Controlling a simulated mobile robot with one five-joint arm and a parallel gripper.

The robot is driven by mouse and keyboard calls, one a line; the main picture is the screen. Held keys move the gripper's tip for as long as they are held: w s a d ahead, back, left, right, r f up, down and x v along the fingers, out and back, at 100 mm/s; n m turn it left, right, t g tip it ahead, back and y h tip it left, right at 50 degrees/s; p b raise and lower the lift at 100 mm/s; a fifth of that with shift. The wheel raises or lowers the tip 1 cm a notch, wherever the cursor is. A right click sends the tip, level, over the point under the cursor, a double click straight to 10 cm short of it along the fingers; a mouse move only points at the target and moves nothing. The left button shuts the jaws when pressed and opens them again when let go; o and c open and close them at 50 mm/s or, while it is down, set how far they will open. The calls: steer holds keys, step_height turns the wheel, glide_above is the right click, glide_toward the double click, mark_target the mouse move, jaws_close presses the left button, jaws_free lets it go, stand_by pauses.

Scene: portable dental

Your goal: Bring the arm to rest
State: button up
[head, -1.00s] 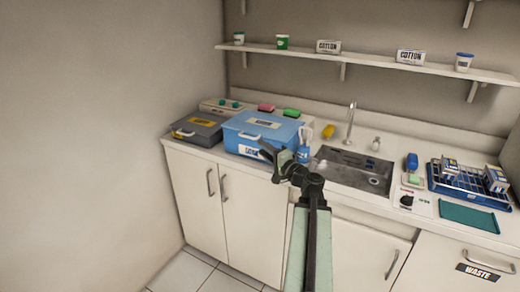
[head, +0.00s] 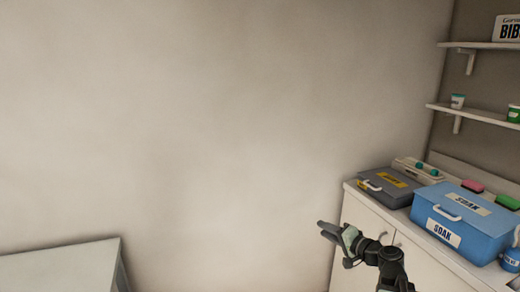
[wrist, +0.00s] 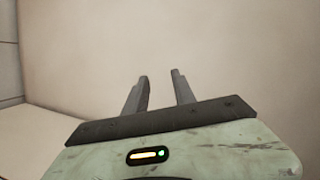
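My gripper (head: 322,231) is at the lower right of the head view, in front of the cabinet's left edge, pointing left toward the bare wall. In the wrist view my gripper (wrist: 160,78) shows two dark fingers standing apart with nothing between them. Only plain wall is beyond them. My arm bends at the wrist and runs out of the head view at the bottom.
A white cabinet (head: 352,229) carries a grey case (head: 388,190) and a blue SOAK box (head: 465,228). Shelves (head: 480,113) hang above at the right. A pale surface (head: 65,270) is at the lower left. Open space lies between it and the cabinet.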

steer(key=s+a+f+n+g, duration=0.1)
steer(key=a+f+n+g, duration=0.15)
steer(key=a, duration=0.45)
steer(key=s+a+f+n+g, duration=0.2)
steer(key=a+f+g, duration=0.15)
steer(key=a, duration=0.25)
steer(key=s+a+f+n+g+h, duration=0.3)
steer(key=s+a+f+n+g, duration=0.15)
steer(key=s+f, duration=0.4)
steer(key=s+d+f+m+g+h, duration=0.1)
steer(key=s+d+f+h, duration=0.1)
steer(key=d, duration=0.2)
steer(key=s+d+f+g+h, duration=0.1)
steer(key=s+d+f+h, duration=0.1)
steer(key=d+f+h, duration=0.15)
step_height(320, 180, up, 13)
steer(key=s+d+p, duration=0.1)
steer(key=p, duration=1.1)
steer(key=shift+s+d+r+g+p, duration=0.15)
steer(key=shift+d+r+g+p, duration=0.05)
steer(key=shift+d+g+p, duration=0.2)
steer(key=shift+a, duration=0.1)
